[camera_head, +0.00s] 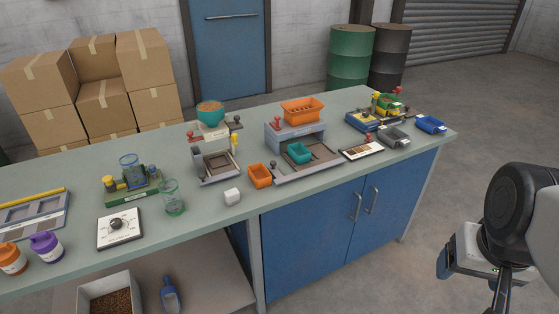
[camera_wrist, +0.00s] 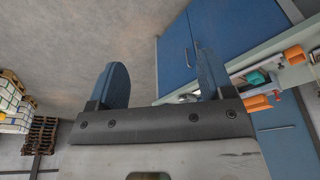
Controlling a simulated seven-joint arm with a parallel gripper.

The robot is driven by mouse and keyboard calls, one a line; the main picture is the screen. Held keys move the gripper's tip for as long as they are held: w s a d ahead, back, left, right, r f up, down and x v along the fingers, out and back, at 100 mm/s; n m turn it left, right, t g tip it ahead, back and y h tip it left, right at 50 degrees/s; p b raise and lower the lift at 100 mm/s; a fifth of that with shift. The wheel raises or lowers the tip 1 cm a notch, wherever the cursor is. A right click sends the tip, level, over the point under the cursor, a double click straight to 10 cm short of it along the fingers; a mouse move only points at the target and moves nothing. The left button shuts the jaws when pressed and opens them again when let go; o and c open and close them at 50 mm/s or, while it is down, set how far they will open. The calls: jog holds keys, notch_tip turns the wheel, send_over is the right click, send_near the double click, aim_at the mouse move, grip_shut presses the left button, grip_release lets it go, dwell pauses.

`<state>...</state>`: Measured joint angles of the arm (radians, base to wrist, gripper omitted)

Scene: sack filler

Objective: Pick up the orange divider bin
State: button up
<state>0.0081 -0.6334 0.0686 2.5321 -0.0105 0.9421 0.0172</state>
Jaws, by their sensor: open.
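A small orange bin (camera_head: 260,175) sits on the green worktop near its front edge, left of a grey stand (camera_head: 283,132). A larger orange slotted tray (camera_head: 302,109) rests on top of that stand. No divider can be made out inside the small bin. In the wrist view the small bin (camera_wrist: 294,54) and the larger tray (camera_wrist: 258,103) appear at the right edge, beyond the fingers. My gripper (camera_wrist: 160,82) is open and empty, over the floor to the right of the bench in the head view, well away from both orange things.
A teal bin (camera_head: 299,152) sits in the stand, right of the small orange bin. A card of samples (camera_head: 362,150) and blue bin (camera_head: 431,124) lie farther right. Floor around my gripper is clear.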

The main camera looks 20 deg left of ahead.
jog(key=w+a+n+g, duration=0.1)
jog(key=w+a+n, duration=0.1)
jog(key=w+a, duration=1)
jog(key=w+a+n, duration=0.3)
jog(key=w+a, duration=0.4)
jog(key=w, duration=0.8)
jog(key=w+a+f+n, duration=0.1)
jog(key=w+a+f, duration=0.3)
jog(key=a, duration=0.6)
jog(key=w+a+f+n+g, duration=0.1)
jog(key=w+a+f, duration=0.4)
jog(key=a, duration=0.6)
jog(key=w+a+f+n, duration=0.2)
jog(key=w+a+f, duration=0.2)
jog(key=a+f, duration=0.3)
jog(key=a, duration=0.4)
jog(key=shift+w+f+g, duration=0.15)
jog(key=shift+f+g, duration=0.05)
jog(key=shift+g, duration=0.1)
jog(key=shift+a+f, duration=0.1)
jog(key=shift+f, duration=1.2)
jog(key=shift+f, duration=0.1)
